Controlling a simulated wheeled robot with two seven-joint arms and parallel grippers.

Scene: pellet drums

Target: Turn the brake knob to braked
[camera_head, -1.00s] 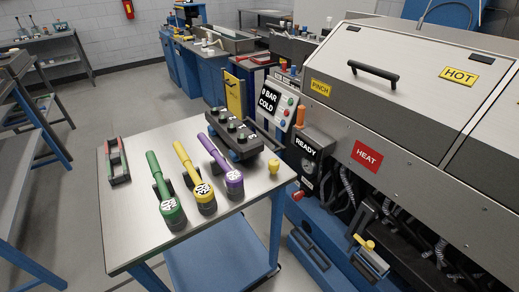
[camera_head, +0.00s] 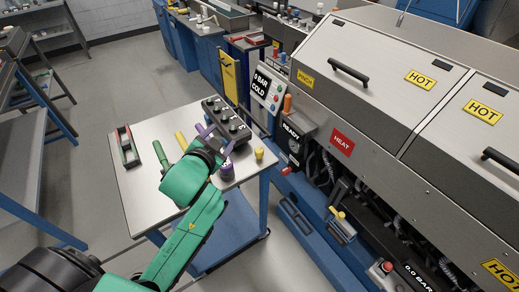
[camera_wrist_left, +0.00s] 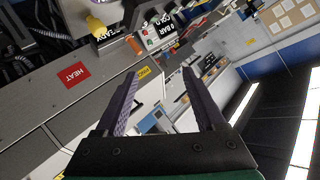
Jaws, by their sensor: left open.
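A small yellow knob (camera_head: 259,153) stands at the right-hand corner of the metal trolley top (camera_head: 149,200), beside the machine. No braked or free marking on it is legible. A yellow knob also shows at the top of the left wrist view (camera_wrist_left: 95,24). My left gripper (camera_head: 216,142) is over the trolley, to the left of the knob and apart from it. In the left wrist view its two purple fingers (camera_wrist_left: 158,76) are spread with nothing between them. My right gripper is not in view.
A black button box (camera_head: 225,120) sits on the trolley near the gripper. The machine with a red HEAT sign (camera_head: 342,142) stands close on the right.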

